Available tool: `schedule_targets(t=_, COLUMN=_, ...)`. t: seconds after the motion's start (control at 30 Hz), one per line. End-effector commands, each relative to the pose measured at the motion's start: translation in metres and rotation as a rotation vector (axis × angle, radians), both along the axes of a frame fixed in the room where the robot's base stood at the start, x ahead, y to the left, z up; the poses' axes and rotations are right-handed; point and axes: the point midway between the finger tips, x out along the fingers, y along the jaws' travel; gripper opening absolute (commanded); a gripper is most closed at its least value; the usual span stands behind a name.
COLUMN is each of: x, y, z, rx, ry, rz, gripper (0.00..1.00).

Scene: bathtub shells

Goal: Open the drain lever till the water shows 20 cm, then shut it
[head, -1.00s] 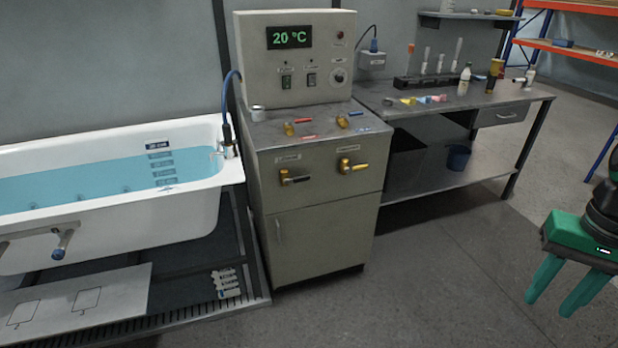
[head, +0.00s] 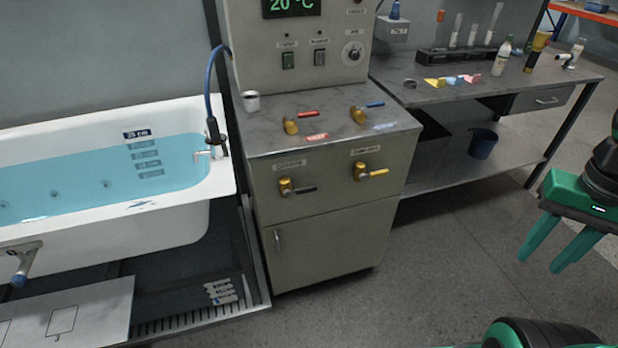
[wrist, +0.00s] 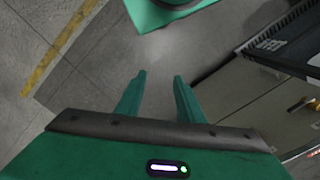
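The white bathtub (head: 170,105) stands at the left in the head view, with blue water (head: 90,190) in it. Level plates run down its inner wall; the top plate (head: 137,133) seems to read 25 cm and sits just above the waterline. A metal outlet with a blue tip (head: 20,272) is on the tub's front. The cabinet front carries a left valve lever (head: 300,188) with a dark handle and a right valve lever (head: 373,173) with a yellow handle. Their labels are too blurred to read. My gripper (head: 541,264) is open and empty, far right of both levers; the wrist view shows its parted fingers (wrist: 159,75) over floor.
The cabinet top (head: 340,125) has red- and blue-handled valves and a small cup (head: 251,101). Its display (head: 291,7) reads 20 °C. A workbench (head: 450,95) with tubes and bottles stands right of it. A white panel (head: 75,310) lies before the tub. Floor before the cabinet is clear.

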Motion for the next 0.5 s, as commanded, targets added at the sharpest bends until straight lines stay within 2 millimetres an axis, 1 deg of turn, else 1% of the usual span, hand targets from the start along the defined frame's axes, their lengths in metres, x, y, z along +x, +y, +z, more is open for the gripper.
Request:
schedule_targets(t=0.4, x=-0.0001, y=0.0001, z=-0.0001, rx=0.000, ry=0.000, rz=0.000, gripper=0.34)
schedule_targets(t=0.47, x=-0.0099, y=0.0002, z=0.0038, rx=-0.002, ry=-0.009, rz=0.003, gripper=0.34)
schedule_targets(t=0.5, x=-0.0093, y=-0.0003, z=0.0030, rx=-0.006, ry=-0.007, rz=0.004, gripper=0.34)
